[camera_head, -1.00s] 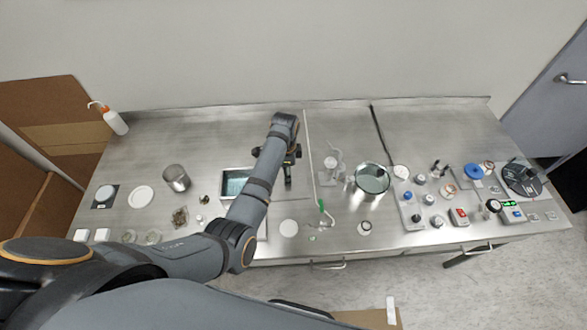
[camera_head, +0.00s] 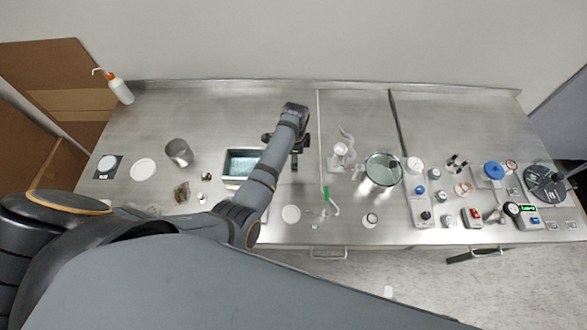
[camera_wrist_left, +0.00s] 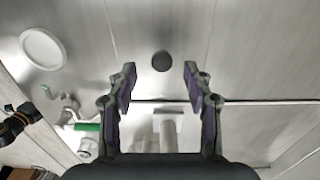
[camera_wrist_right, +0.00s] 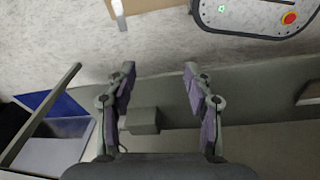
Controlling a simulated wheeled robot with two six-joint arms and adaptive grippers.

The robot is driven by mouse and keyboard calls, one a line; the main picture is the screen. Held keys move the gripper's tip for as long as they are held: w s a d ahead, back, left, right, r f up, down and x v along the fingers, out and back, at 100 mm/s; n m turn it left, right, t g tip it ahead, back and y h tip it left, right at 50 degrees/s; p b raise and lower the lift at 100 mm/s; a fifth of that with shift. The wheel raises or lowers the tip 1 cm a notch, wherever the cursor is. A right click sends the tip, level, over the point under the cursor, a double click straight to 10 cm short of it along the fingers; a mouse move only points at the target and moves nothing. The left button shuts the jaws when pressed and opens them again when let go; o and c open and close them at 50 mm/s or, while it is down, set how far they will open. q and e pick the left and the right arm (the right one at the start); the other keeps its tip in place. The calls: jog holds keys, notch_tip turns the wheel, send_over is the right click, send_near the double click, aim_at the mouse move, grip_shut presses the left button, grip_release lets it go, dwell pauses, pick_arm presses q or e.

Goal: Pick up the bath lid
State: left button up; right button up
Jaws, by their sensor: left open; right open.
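A round black knob (camera_wrist_left: 161,61) on a flat steel surface shows between and beyond my left fingers in the left wrist view. It looks like the knob of the bath lid; the lid's outline is hard to tell from the bench. My left gripper (camera_head: 287,148) is open and empty above the bench, just right of the bath (camera_head: 230,165), an open rectangular basin with water. Its spread fingers also show in the left wrist view (camera_wrist_left: 158,78). My right gripper (camera_wrist_right: 160,78) is open and empty, away from the bench objects, over the floor side.
A white disc (camera_head: 291,214) lies near the front edge. A steel beaker (camera_head: 179,152) stands left of the bath. The bench behind is clear.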

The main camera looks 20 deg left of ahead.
aim_at(306, 175)
pick_arm(q)
notch_tip(306, 175, down, 4)
jog(key=b, duration=0.4)
jog(key=shift+w+f, duration=0.1)
jog(key=shift+f, duration=0.15)
jog(key=shift+r, duration=0.1)
jog(key=shift+c, duration=1.2)
jog(key=shift+a, duration=0.1)
jog(key=shift+c, duration=1)
grip_shut()
pick_arm(e)
jog(key=shift+g, duration=0.3)
jog(key=f, duration=0.1)
jog(key=s+f, duration=0.1)
jog(key=f, duration=0.1)
jog(key=s+f, duration=0.1)
jog(key=f, duration=0.1)
jog(key=shift+f, duration=0.2)
